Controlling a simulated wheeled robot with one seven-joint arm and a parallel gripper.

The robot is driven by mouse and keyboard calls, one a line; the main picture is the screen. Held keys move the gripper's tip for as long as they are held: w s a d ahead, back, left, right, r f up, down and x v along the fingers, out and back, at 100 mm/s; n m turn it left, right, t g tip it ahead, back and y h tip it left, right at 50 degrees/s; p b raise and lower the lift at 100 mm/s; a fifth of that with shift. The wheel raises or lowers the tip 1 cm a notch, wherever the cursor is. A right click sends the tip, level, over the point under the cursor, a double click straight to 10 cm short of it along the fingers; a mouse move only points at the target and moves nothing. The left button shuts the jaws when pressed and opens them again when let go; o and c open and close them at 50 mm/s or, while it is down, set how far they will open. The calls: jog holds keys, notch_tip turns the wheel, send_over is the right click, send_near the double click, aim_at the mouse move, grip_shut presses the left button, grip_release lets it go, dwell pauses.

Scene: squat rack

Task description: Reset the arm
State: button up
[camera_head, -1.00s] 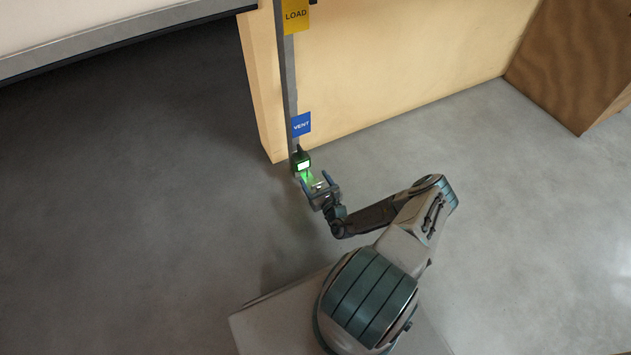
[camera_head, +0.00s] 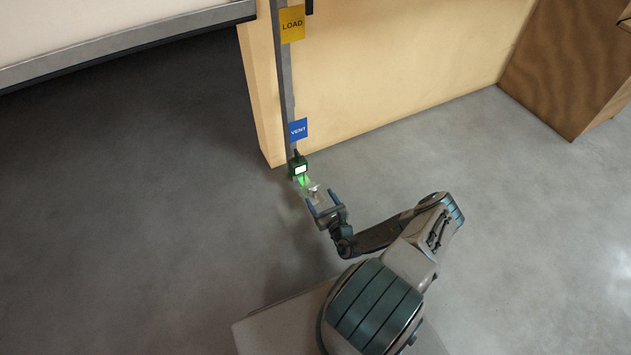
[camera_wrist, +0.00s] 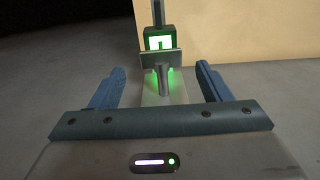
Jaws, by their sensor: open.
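My gripper (camera_head: 323,201) is open, low near the foot of the grey post. Its two blue fingers also show in the wrist view (camera_wrist: 160,78), wide apart with nothing gripped. A metal lever with a wide flat top (camera_wrist: 160,62) stands ahead, lined up between the fingers, touching neither. Behind it is a small dark green box with a lit display (camera_wrist: 160,42). In the head view this box (camera_head: 298,168) sits at the post's lower end, with green glow below it.
The grey post (camera_head: 284,80) carries a yellow LOAD sign (camera_head: 291,25) and a blue VENT sign (camera_head: 298,129). A tan panel (camera_head: 390,70) stands behind. A wooden box (camera_head: 565,70) is at the upper right. Grey floor is open left and right.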

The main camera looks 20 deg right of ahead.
jog(key=s+a+r+n+g+y+p, duration=0.1)
jog(key=a+r+n+g+y+p, duration=0.5)
jog(key=r, duration=0.8)
jog(key=a+r+n+g+y+p, duration=0.2)
jog(key=a+r+n+g+p, duration=0.15)
jog(key=r+n, duration=0.8)
jog(key=s+a+r+n+g+y+p, duration=0.1)
jog(key=a+r+n+g+y+p, duration=0.4)
jog(key=r, duration=1.2)
jog(key=s+r+n+h+p, duration=0.4)
jog(key=s+r+p, duration=0.2)
jog(key=r, duration=0.8)
jog(key=s+r+n+h+p, duration=0.4)
jog(key=s+r, duration=0.5)
jog(key=r, duration=0.5)
jog(key=s+r+n+h+p, duration=0.4)
jog(key=s+r+h+p, duration=0.2)
jog(key=r, duration=0.8)
jog(key=shift+s+r+n+g+p, duration=0.35)
jog(key=shift+s+p, duration=0.3)
jog(key=shift+p, duration=0.65)
jog(key=shift+c, duration=0.3)
